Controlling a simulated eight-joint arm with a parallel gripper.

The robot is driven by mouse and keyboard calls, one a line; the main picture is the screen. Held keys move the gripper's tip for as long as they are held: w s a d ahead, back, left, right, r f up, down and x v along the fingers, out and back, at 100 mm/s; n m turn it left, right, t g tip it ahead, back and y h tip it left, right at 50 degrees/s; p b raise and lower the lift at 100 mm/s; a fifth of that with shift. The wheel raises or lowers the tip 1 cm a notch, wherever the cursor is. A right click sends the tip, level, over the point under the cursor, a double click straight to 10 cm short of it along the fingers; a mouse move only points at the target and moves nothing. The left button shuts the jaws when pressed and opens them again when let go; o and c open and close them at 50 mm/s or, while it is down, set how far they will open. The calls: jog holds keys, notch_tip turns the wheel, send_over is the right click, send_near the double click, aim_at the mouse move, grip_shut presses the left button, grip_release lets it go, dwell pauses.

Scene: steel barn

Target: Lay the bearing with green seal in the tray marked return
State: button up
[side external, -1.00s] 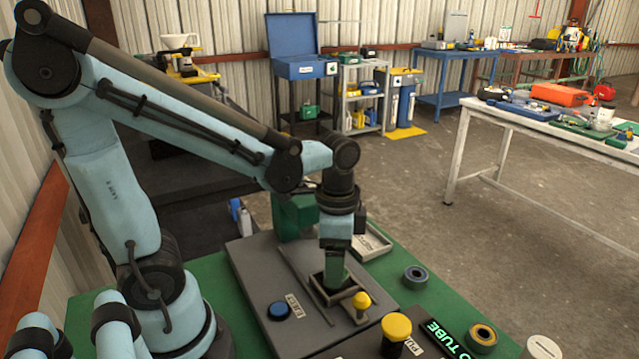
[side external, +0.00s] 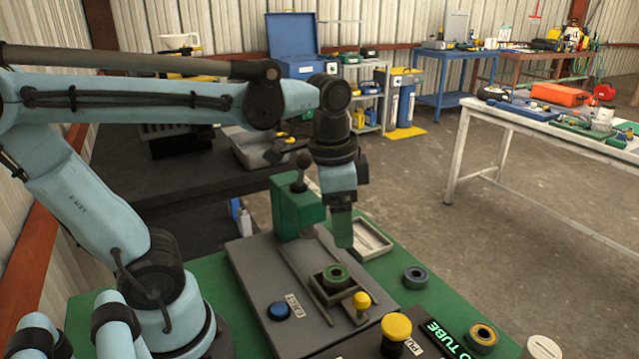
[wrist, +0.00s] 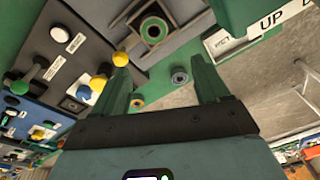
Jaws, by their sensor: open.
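The bearing with the green seal (side external: 335,273) sits in a square holder (side external: 352,292) on the grey plate; both also show at the top of the wrist view, the bearing (wrist: 154,29) inside its frame. A shallow pale tray (side external: 386,246) lies behind the holder on the green bench. My gripper (side external: 342,241) is open and empty, above and behind the holder, in front of the tray in the side view. Its two fingers spread apart in the wrist view (wrist: 161,78).
A dark grey-blue bearing (side external: 415,276) and one with an orange-yellow centre (side external: 483,336) lie on the green bench. A green press (side external: 298,208) stands behind the plate. Yellow knobs (side external: 361,300) (side external: 396,327) and a blue button (side external: 279,310) stick up near the front.

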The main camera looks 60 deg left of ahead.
notch_tip(320, 180, down, 2)
jog(key=n+t, duration=0.2)
jog(key=t, duration=0.1)
jog(key=shift+w+a+n, duration=0.1)
jog(key=shift+w+n, duration=0.05)
jog(key=shift+n, duration=0.25)
jog(key=shift+o, duration=0.5)
jog(key=n+t, duration=0.1)
jog(key=f+n+t, duration=0.1)
jog(key=shift+w+f+n+t, duration=0.1)
jog(key=shift+w+n+t, duration=0.2)
jog(key=shift+t, duration=0.1)
